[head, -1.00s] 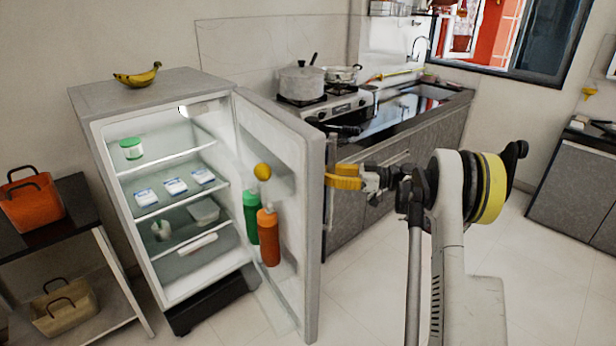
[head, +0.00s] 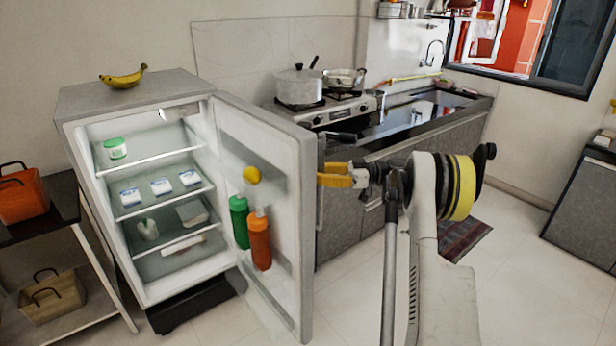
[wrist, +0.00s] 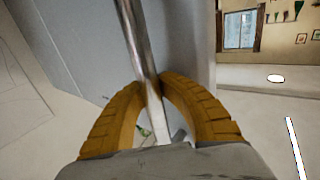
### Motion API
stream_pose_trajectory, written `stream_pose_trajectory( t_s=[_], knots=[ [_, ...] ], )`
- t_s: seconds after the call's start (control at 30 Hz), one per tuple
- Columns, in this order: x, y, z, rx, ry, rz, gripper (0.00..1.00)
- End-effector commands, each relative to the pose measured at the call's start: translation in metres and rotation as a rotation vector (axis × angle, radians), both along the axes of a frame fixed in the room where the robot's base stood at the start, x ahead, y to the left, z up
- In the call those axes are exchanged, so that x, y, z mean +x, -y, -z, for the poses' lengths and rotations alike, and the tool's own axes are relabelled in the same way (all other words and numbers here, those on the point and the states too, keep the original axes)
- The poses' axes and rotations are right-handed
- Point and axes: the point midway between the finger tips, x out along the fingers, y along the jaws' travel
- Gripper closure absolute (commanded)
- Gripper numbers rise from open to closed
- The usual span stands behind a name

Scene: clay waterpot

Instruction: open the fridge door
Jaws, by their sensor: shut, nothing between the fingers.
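The grey fridge (head: 185,86) stands at left with its door (head: 262,135) wide open, swung toward the right. The lit shelves inside show. My gripper (head: 322,174) is at the door's outer side near its free edge, its yellow fingers partly hidden behind that edge. In the wrist view, a metal handle bar (wrist: 136,40) runs along the grey door face and passes down across the gap between my curved yellow fingers (wrist: 160,80). My fingers are shut with no grip on the bar; whether they touch it I cannot tell.
Bananas (head: 124,76) lie on the fridge top. Green (head: 240,222) and orange (head: 260,240) bottles stand in the door rack. A shelf with baskets (head: 52,300) is close at left. The counter (head: 345,225) stands behind the door. Floor (head: 540,270) at right is clear.

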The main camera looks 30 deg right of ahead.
Motion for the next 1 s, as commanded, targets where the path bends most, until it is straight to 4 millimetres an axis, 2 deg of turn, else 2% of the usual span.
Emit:
stream_pose_trajectory(
  t_s=[0.03,0.37,0.47,0.5,0.53,0.87,1.0],
  knots=[
    [-0.0071,0.0057,0.0046,-0.006,-0.006,-0.003,1.00],
    [-0.0071,0.0058,0.0044,-0.006,-0.005,-0.003,1.00],
    [-0.0068,0.0057,0.0040,-0.005,-0.005,-0.003,0.73],
    [-0.0065,0.0056,0.0036,-0.004,-0.004,-0.002,0.61],
    [-0.0063,0.0054,0.0033,-0.004,-0.004,-0.002,0.59],
    [-0.0043,0.0038,0.0012,-0.002,-0.002,-0.003,0.59],
    [-0.0062,0.0090,0.0010,-0.002,-0.001,-0.001,0.59]
  ],
)
